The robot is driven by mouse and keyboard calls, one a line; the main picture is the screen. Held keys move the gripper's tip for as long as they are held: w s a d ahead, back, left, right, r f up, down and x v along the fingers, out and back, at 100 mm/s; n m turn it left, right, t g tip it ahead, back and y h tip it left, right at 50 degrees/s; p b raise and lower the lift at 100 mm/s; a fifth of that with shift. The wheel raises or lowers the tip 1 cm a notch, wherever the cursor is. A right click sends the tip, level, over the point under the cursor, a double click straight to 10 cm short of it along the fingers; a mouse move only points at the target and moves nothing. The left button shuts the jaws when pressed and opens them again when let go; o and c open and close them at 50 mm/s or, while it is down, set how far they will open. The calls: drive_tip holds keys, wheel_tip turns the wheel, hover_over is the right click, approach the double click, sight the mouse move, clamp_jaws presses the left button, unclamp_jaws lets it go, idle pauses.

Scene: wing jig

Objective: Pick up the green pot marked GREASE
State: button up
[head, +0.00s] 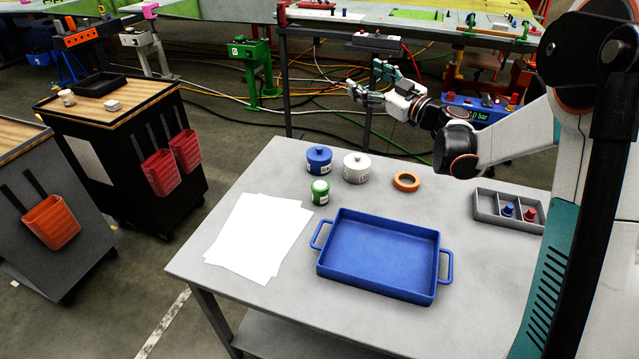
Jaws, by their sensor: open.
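My gripper (362,84) is open and empty, held in the air beyond the table's far edge, above and to the right of the green pot. Nothing covers the green pot in this view.
A blue tray (378,258) with two handles lies in front of the pots. White paper sheets (258,237) lie left of the green pot. An orange tape ring (406,181) and a divided grey box (484,204) are to the right. Dark carts (90,130) stand left of the table.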

wheel_tip(320, 180, down, 15)
drive_tip(key=s+a+n+g+y, duration=0.1)
drive_tip(key=a+n+g+y, duration=0.15)
drive_tip(key=g, duration=0.35)
drive_tip(key=g+h, duration=0.2)
drive_tip(key=g, duration=0.3)
approach(325, 186)
drive_tip(key=shift+n, duration=0.35)
drive_tip(key=x, duration=0.2)
drive_tip(key=b+x, duration=0.1)
drive_tip(key=x, duration=0.2)
drive_tip(key=shift+s+a+f, duration=0.2)
drive_tip(key=shift+a+f, duration=0.05)
drive_tip(key=shift+f, duration=0.2)
drive_tip(key=shift+y, duration=0.25)
drive_tip(key=shift+w+b+x, duration=0.15)
drive_tip(key=shift+b+x, duration=0.55)
drive_tip(key=shift+x, duration=0.85)
drive_tip(key=shift+w+b+x, duration=0.2)
drive_tip(key=shift+b+x, duration=0.5)
drive_tip(key=shift+x, duration=0.85)
drive_tip(key=shift+d+r, duration=0.1)
drive_tip(key=shift+r, duration=0.15)
drive_tip(key=c, duration=1.2)
